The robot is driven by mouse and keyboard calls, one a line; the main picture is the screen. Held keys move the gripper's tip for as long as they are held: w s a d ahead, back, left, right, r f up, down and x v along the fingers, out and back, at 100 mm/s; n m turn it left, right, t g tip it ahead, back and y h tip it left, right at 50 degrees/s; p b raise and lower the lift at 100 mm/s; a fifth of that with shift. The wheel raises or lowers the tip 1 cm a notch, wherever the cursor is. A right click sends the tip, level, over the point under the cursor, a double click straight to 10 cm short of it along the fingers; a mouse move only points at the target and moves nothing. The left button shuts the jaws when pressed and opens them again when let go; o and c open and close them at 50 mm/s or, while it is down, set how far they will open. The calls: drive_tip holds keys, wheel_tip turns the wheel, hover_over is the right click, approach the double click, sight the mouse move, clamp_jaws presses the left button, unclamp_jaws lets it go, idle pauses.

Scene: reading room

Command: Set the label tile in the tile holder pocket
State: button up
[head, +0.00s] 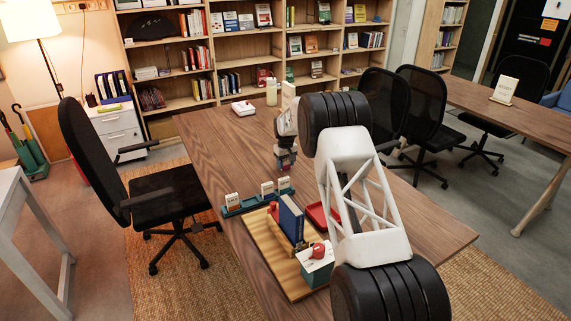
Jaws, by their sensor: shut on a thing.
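A long teal tile holder (253,200) lies on the wooden table, beside the near wooden board. White label tiles stand upright along it: one at its left end (232,199), one near its middle (267,188) and one toward its right end (284,183). My gripper (286,170) points down just above the right end of the holder, its jaws shut. The right-hand tile shows directly below the fingertips and appears to be the one held. The picture is too small to tell whether this tile is seated in its pocket or only above it.
A wooden board (262,250) carries a blue book (291,219) and a teal box (314,272) with a red item on top. A red tray (320,214) lies right of the holder, partly behind my arm. The table's left middle (225,150) is clear.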

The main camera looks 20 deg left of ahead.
drive_tip(key=shift+f, duration=0.1)
drive_tip(key=o, duration=0.9)
wheel_tip(320, 180, up, 12)
drive_tip(key=shift+r, duration=0.1)
idle(0.5)
drive_tip(key=shift+d+r, duration=0.1)
idle(0.7)
